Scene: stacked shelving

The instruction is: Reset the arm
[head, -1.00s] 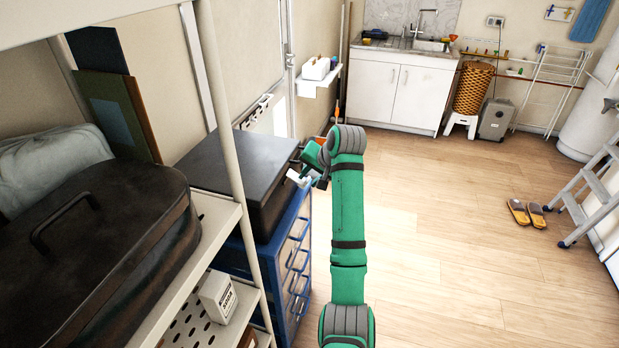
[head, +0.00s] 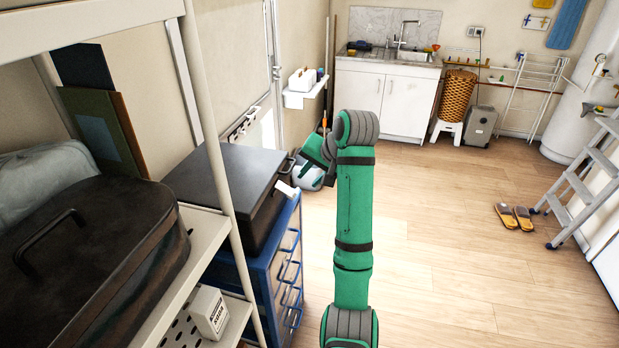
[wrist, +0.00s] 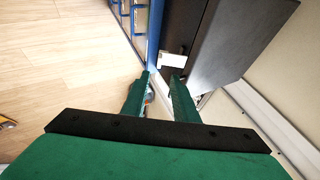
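My arm reaches forward in the head view, and its green gripper (head: 314,152) hangs beside the front right of the black case. In the wrist view my gripper (wrist: 160,82) shows two green fingers apart, with a gap between them and nothing held. A small white block (head: 287,188) lies at the front edge of the black case (head: 215,185). It also shows in the wrist view (wrist: 172,62), just beyond the fingertips. The fingertips are mostly hidden in the head view.
The case sits on a blue drawer cabinet (head: 290,265). A white shelving rack (head: 205,235) holding a dark roaster (head: 90,265) stands close on the left. Wooden floor (head: 450,240) is open on the right, with slippers (head: 515,216) and a stepladder (head: 590,180) farther right.

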